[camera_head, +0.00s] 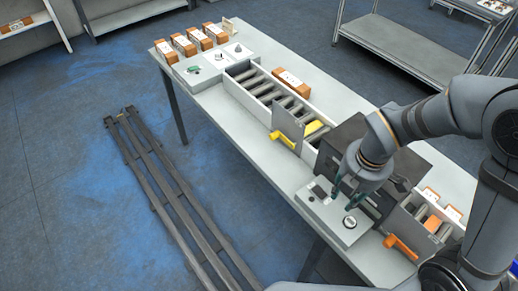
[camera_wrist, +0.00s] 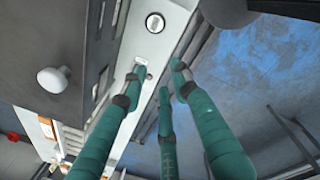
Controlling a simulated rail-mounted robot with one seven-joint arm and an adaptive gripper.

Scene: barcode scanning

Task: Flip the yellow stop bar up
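The yellow stop bar (camera_head: 283,139) sticks out low from the near side of the roller conveyor, beside an upright grey plate. A yellow piece (camera_head: 313,127) shows on the rollers behind that plate; I cannot tell whether it belongs to the bar. My gripper (camera_head: 344,198) is to the right of and nearer than the bar, above a white control box (camera_head: 334,226), and touches no part of the bar. Its teal fingers also show in the wrist view (camera_wrist: 161,83), with tips apart and nothing between them. The bar cannot be made out in the wrist view.
A dark scanner housing (camera_head: 343,140) stands over the conveyor near my gripper. An orange bar (camera_head: 402,247) is at the right-hand conveyor section. A brown box (camera_head: 291,83) sits beside the rollers, and several more stand at the table's far end. Floor rails (camera_head: 170,190) lie left of the table.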

